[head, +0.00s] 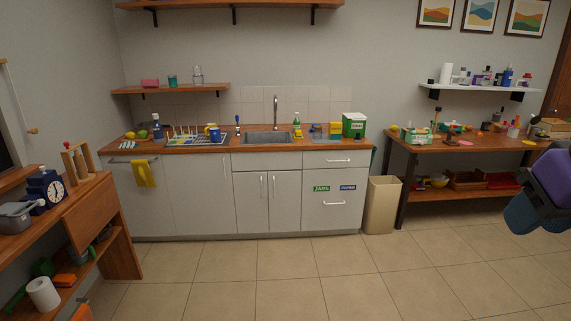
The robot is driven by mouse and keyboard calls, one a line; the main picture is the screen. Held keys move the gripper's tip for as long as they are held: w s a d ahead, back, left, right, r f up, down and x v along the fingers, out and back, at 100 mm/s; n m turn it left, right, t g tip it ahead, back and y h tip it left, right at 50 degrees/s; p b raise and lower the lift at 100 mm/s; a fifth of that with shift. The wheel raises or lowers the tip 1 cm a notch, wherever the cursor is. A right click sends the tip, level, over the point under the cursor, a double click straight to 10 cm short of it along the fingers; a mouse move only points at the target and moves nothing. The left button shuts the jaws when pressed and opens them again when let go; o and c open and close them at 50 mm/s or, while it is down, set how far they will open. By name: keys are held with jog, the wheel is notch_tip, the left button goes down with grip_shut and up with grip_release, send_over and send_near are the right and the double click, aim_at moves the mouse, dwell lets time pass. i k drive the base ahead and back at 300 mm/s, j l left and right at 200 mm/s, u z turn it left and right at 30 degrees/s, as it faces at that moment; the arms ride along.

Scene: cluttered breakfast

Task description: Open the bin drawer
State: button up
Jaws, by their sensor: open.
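The bin drawer (334,188) is the large grey lower front at the right end of the counter, in the head view. It is shut, flush with the cabinet fronts. It has a white bar handle (334,203), a green label reading "JARS" (321,189) and a blue label (348,188) that is hard to read. Part of my arm, purple and dark blue, shows at the right edge, far to the right of the drawer. My gripper's fingertips cannot be seen.
A shallow shut drawer (350,160) is above the bin drawer. A beige waste bin (381,205) stands on the floor just right of it. A cluttered wooden workbench (405,150) is further right, a wooden shelf unit (90,208) at left. The tiled floor (280,265) ahead is clear.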

aim_at(333, 199)
jog(key=i+j+u, duration=0.3)
jog(key=i, duration=0.55)
jog(key=i+u, duration=0.25)
jog(key=i, duration=0.6)
jog(key=i+j+z, duration=0.1)
jog(key=i+z, duration=0.3)
jog(key=i, duration=0.15)
jog(key=i+j+z, duration=0.8)
jog(key=i, duration=0.2)
jog(key=i+j+z, duration=0.4)
jog(key=j, duration=0.15)
